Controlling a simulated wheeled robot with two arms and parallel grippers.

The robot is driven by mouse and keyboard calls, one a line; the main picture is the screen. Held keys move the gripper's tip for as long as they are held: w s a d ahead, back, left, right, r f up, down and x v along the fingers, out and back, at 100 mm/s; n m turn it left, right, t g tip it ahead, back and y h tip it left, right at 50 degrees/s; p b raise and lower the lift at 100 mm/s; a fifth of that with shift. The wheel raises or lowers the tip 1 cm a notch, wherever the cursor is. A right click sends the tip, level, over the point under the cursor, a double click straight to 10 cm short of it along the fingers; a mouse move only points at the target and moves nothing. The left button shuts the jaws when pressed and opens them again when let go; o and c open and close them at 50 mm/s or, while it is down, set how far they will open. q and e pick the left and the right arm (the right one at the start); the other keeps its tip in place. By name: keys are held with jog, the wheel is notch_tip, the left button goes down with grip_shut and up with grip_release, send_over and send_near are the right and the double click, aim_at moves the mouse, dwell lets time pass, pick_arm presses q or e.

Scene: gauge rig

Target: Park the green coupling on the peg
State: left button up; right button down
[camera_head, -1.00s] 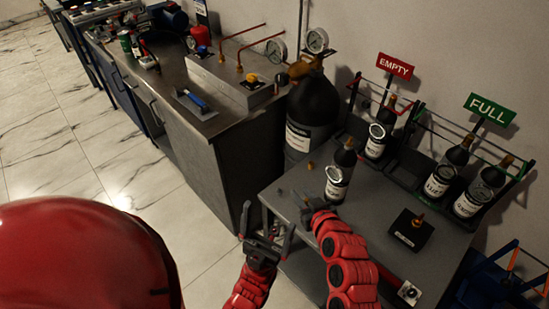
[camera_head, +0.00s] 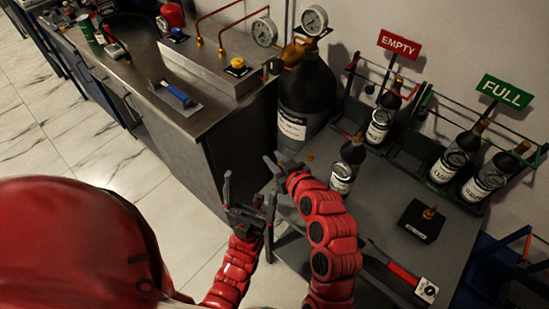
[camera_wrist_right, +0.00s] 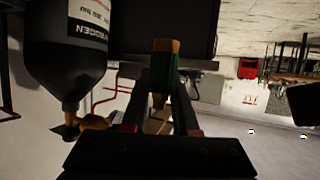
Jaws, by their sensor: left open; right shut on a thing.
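My right gripper (camera_head: 282,167) is above the left edge of the grey table in the head view. The right wrist view shows its fingers (camera_wrist_right: 158,112) shut on the green coupling (camera_wrist_right: 160,72), which has an orange-brown end. In the head view I cannot make out the coupling at the fingers. My left gripper (camera_head: 248,203) is open and empty, just left of and below the right one. A black block with a brass-coloured upright (camera_head: 429,213) stands on the right of the table; I cannot tell whether this upright is the peg.
A dark bottle (camera_head: 346,168) and a small brass piece (camera_head: 310,156) are on the grey table (camera_head: 375,205). Racked bottles stand behind under EMPTY (camera_head: 399,44) and FULL (camera_head: 502,93) signs. A large black cylinder (camera_head: 306,100) stands by the bench (camera_head: 140,75). A red-handled tool (camera_head: 402,274) lies at the front.

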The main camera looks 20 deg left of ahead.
jog(key=shift+f, duration=0.1)
jog(key=shift+f+b, duration=1.95)
jog(key=shift+f, duration=0.55)
jog(key=shift+b, duration=0.35)
jog(key=shift+f, duration=0.15)
jog(key=shift+f+b, duration=0.85)
jog(key=shift+f, duration=0.15)
jog(key=shift+f, duration=0.15)
jog(key=shift+c, duration=1.4)
grip_release()
